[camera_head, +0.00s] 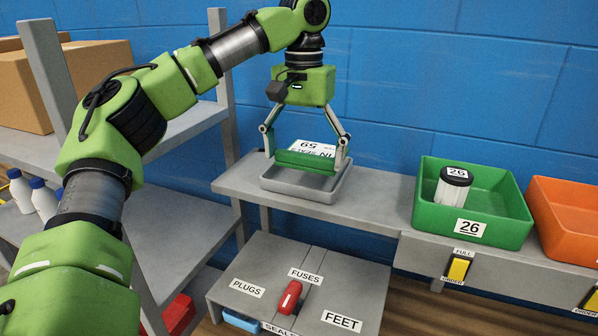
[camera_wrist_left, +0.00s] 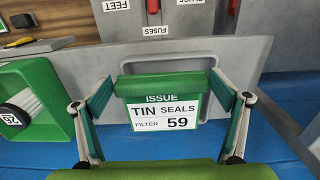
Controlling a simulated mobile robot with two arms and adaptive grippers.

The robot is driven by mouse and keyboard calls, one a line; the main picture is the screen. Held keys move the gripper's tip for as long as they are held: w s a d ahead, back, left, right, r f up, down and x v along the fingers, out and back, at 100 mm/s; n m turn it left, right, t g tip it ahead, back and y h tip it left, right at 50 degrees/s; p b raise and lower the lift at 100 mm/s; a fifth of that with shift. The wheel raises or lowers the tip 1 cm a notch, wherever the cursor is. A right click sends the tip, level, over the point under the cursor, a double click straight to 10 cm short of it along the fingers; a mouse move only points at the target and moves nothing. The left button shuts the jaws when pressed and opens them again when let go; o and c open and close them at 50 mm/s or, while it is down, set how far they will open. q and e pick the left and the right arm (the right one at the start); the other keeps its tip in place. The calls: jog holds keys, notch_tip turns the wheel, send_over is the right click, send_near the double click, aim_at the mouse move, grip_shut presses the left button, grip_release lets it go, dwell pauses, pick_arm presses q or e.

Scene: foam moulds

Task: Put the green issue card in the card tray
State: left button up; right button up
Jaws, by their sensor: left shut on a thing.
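The green issue card (camera_head: 310,160) has a white label reading "TIN SEALS" and "59". It also shows face-on in the left wrist view (camera_wrist_left: 165,113). My left gripper (camera_head: 306,156) is shut on the card, one finger at each side edge. The grey card tray (camera_head: 300,193) lies on the grey shelf. The card is over the tray, and I cannot tell whether it touches the tray floor. Part of the tray's inside is hidden behind the card. My right gripper is not in view.
A green bin (camera_head: 487,236) marked 26 holds a dark-lidded container (camera_head: 453,187), right of the tray. An orange bin (camera_head: 570,215) stands beyond it. Below is a grey unit (camera_head: 262,262) labelled plugs, fuses and feet, with a red object (camera_head: 289,297) on it. The shelf between tray and green bin is clear.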

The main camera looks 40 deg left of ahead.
pick_arm(q)
jog(key=shift+w+a+f, duration=0.3)
jog(key=shift+a+f, duration=0.25)
jog(key=shift+a+f+p, duration=0.15)
jog(key=shift+p, duration=0.15)
jog(key=f, duration=0.1)
jog(key=f+p, duration=0.2)
jog(key=shift+w+a, duration=0.1)
jog(key=shift+a, duration=0.15)
jog(key=shift+w+f, duration=0.1)
jog(key=shift+f, duration=0.35)
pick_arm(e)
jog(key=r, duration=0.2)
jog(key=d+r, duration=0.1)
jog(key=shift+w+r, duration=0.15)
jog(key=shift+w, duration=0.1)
pick_arm(q)
jog(key=o, duration=1.3)
jog(key=shift+f, duration=0.15)
jog(key=shift+c, duration=0.2)
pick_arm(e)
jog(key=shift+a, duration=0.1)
